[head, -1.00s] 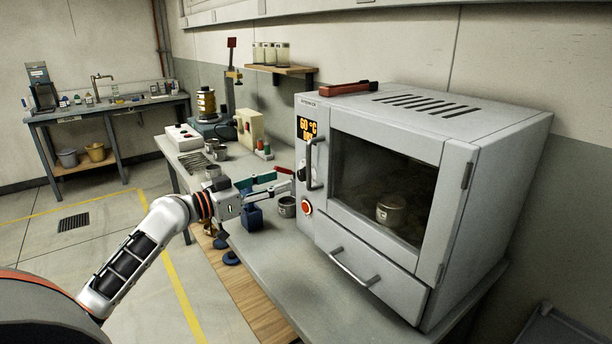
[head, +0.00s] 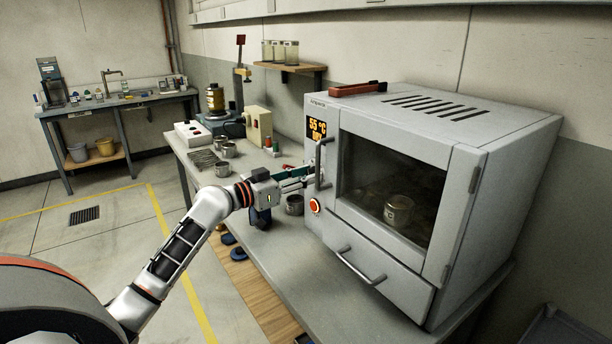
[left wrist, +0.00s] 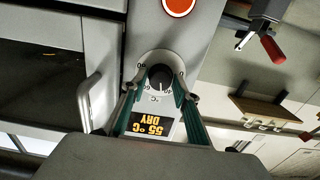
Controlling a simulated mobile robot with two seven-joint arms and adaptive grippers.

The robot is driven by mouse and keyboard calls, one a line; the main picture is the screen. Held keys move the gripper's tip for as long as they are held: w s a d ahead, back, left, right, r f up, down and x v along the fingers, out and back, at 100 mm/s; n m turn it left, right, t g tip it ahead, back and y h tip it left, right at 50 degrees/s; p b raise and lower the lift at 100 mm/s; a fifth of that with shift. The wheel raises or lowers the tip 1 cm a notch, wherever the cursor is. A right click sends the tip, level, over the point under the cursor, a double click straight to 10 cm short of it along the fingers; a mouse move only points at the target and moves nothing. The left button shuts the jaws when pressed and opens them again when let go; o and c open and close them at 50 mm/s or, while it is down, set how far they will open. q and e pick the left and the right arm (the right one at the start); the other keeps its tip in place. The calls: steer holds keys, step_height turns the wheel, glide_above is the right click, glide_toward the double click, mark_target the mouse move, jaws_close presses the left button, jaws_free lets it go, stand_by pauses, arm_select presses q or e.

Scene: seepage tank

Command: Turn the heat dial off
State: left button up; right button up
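The heat dial (left wrist: 160,77) is a round black knob on a pale plate on the oven's front, seen in the left wrist view. The oven display (head: 317,129) reads 55 °C DRY; it also shows upside down in the left wrist view (left wrist: 152,124). My left gripper (head: 309,174) reaches the oven front beside the door handle. In the head view the fingers and handle largely hide the dial. My right gripper is not in view.
The oven (head: 470,165) has a vertical door handle (head: 323,163) close to the fingers and a red button (head: 315,206) below. Another cup (head: 398,211) is inside the oven.

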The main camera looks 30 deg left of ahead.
arm_select(q)
steer(key=c, duration=0.5)
steer(key=shift+n, duration=0.3)
steer(key=n+p, duration=0.2)
steer(key=n, duration=0.5)
steer(key=shift+a, duration=0.1)
steer(key=n+p, duration=0.1)
steer(key=n, duration=0.4)
steer(key=shift+n, duration=0.3)
steer(key=shift+a+f+n+p, duration=0.1)
steer(key=shift+n+p, duration=0.55)
steer(key=shift+n, duration=1.65)
